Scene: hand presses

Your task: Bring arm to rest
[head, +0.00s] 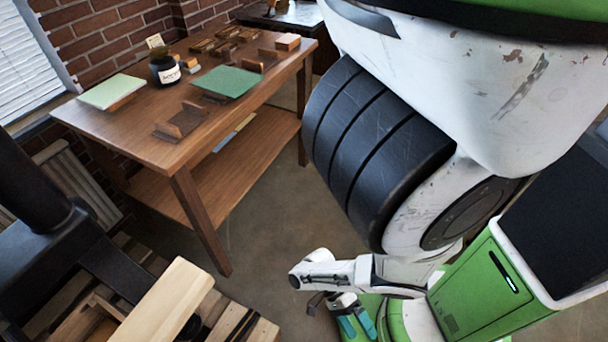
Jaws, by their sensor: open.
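My arm is folded low beside my green and white body on the right of the head view. My gripper (356,322) is at the bottom centre, with teal finger pads pointing down and set a little apart. It is open, and I see nothing held between the pads. Part of it is cut by the lower frame edge. It is over the floor, apart from the wooden table (150,150).
The table holds a dark jar (165,69), a green sheet (228,82), a pale green pad (112,91) and several wooden pieces. A black press (100,260) and a pale wooden beam (165,302) stand at lower left. Bare floor (265,200) lies between.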

